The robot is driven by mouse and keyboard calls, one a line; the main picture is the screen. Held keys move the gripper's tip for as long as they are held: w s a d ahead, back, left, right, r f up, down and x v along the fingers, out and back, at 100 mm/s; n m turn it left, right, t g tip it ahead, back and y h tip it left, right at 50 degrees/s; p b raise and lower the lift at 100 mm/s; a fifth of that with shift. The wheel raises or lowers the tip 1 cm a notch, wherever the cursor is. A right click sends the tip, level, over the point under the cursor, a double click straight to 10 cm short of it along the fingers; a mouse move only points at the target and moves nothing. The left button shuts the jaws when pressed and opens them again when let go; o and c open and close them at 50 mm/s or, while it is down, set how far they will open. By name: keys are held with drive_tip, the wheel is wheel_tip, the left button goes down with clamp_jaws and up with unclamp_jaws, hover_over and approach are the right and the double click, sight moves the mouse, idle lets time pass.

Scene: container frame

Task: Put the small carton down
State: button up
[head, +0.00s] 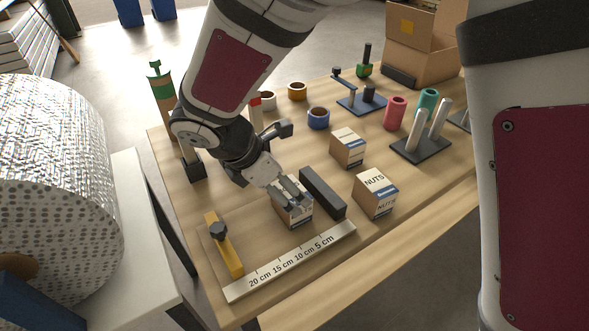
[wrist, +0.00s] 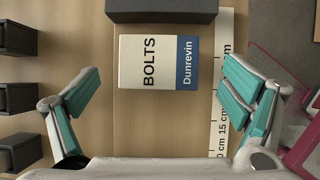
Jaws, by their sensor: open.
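The small carton (head: 293,214), cream with a blue band, stands on the wooden table below my gripper (head: 288,190). In the wrist view its face (wrist: 158,62) reads "BOLTS Dunrevin". My gripper is open, with one finger on each side of the carton in the wrist view and visible gaps between fingers and carton. In the head view my fingers hide part of its top. The carton rests beside a dark bar (head: 322,191), which also shows at the top of the wrist view (wrist: 160,10).
A "NUTS" carton (head: 375,192) and another carton (head: 347,148) stand to the right. A ruler fixture (head: 290,262) with a yellow clamp (head: 224,247) lies in front.

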drive_tip(key=v, duration=0.5)
drive_tip(key=s+d+r+m+g, duration=0.1)
drive_tip(key=s+d+r+m, duration=0.1)
drive_tip(key=d+r+m, duration=0.3)
drive_tip(key=s+d+r+m+y, duration=0.1)
drive_tip(key=s+d+m, duration=0.15)
drive_tip(key=d, duration=0.45)
drive_tip(key=s+d+r+m+g, duration=0.1)
drive_tip(key=s+d+r+m, duration=0.15)
drive_tip(key=d+m, duration=0.3)
drive_tip(key=s+d+m+y, duration=0.1)
drive_tip(key=s+d+m, duration=0.2)
drive_tip(key=s+m, duration=0.2)
drive_tip(key=s+d+r+m+t+y, duration=0.1)
drive_tip(key=s+d+m+y, duration=0.1)
drive_tip(key=s+d+m, duration=0.2)
drive_tip(key=s+m, duration=0.2)
drive_tip(key=m, duration=0.1)
drive_tip(key=shift+s+d+r+t+y, duration=0.2)
drive_tip(key=shift+s+d+t+y, duration=0.05)
drive_tip(key=shift+s+t+y, duration=0.05)
drive_tip(key=shift+r, duration=0.1)
